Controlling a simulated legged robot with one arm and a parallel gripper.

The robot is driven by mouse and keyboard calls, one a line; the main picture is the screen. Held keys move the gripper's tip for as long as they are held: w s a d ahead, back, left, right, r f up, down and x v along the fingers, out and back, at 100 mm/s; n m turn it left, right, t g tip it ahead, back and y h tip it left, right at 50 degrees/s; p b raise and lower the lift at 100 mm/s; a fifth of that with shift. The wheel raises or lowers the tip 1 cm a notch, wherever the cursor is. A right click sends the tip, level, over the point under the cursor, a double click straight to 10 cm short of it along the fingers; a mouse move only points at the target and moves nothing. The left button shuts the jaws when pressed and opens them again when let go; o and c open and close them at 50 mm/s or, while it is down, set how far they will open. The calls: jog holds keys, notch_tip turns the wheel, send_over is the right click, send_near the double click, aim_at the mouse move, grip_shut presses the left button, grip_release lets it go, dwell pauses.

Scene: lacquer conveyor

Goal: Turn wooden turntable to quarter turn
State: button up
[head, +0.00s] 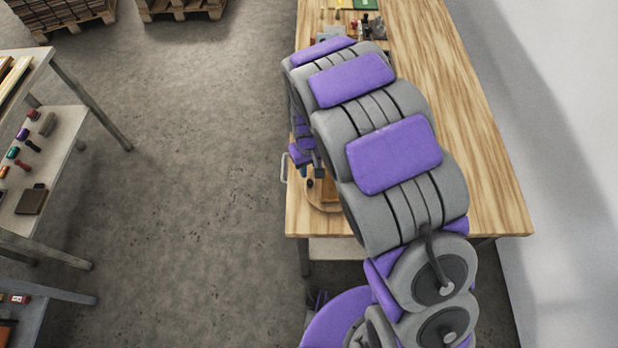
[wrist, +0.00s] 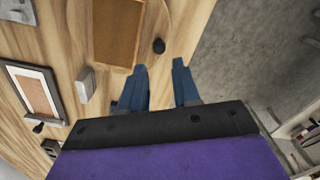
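The round wooden turntable (wrist: 145,50) lies on the wooden table in the wrist view, cut off by the top edge. A brown rectangular board (wrist: 116,30) lies on it, and a small dark knob (wrist: 158,46) stands near its rim. In the head view the turntable (head: 322,203) shows at the table's near left edge, partly hidden by my arm. My gripper (wrist: 159,65) has two blue fingers apart, with nothing between them. The knob appears just beyond the gap between the fingertips. I cannot tell the height between the fingers and the table.
The wooden table (head: 487,180) has free room right of my arm. Small items (head: 365,25) lie at its far end. A framed panel (wrist: 36,95) and a light grey block (wrist: 85,85) are left of my gripper. Shelves (head: 58,140) stand left across open floor.

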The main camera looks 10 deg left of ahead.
aim_at(310, 181)
notch_tip(310, 181, down, 7)
jog(key=shift+r+b, duration=0.15)
jog(key=shift+b, duration=0.15)
jog(key=shift+c, duration=0.3)
grip_shut()
